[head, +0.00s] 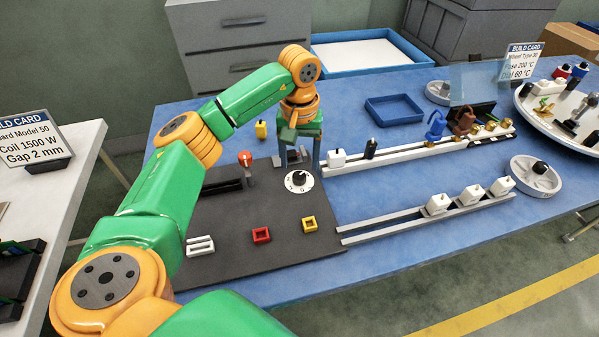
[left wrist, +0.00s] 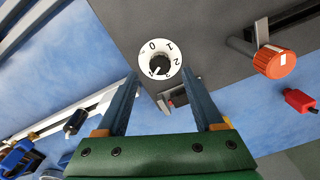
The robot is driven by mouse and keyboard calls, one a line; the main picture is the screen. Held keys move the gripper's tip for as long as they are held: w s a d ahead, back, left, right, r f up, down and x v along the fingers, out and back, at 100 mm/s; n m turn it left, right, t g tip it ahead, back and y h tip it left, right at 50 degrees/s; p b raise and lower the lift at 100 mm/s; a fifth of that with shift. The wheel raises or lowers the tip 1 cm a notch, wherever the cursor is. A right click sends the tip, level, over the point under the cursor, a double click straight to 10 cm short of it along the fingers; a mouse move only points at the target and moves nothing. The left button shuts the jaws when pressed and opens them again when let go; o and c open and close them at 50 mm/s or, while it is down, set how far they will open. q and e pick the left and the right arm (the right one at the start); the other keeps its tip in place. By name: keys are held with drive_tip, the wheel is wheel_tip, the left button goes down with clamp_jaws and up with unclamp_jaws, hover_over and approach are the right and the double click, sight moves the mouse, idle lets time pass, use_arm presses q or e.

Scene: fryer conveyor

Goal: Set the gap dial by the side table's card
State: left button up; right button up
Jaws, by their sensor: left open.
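The gap dial (head: 299,180) is a white disc with a black knob on the dark plate; it also shows in the left wrist view (left wrist: 160,58). The figures 0, 1 and 2 are readable there. A pale mark on the knob lies on the side away from 0 and 1; its exact reading is unclear. The build card (head: 31,138) on the side table at left reads "Coil 1500 W" and "Gap 2 mm". My left gripper (head: 298,155) is open above the dial, its fingers (left wrist: 158,80) apart and not touching the knob. My right gripper is not in view.
A red-orange knob (left wrist: 275,62) stands near the dial. Red (head: 261,235), yellow (head: 309,223) and white (head: 200,245) pieces lie on the plate's front. Rails with white blocks (head: 437,204) run right.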

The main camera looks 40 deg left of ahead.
sight(299, 175)
use_arm(q)
drive_tip(key=shift+f, duration=1.9)
clamp_jaws()
drive_tip(key=n, duration=0.5)
drive_tip(key=shift+r+n+p, duration=0.1)
drive_tip(key=shift+n+p, duration=0.3)
drive_tip(key=n, duration=0.6)
drive_tip(key=n+p, duration=0.1)
drive_tip(key=n, duration=0.5)
drive_tip(key=shift+n, duration=0.4)
drive_tip(key=n+p, duration=0.1)
drive_tip(key=n, duration=0.3)
drive_tip(key=shift+n, duration=0.7)
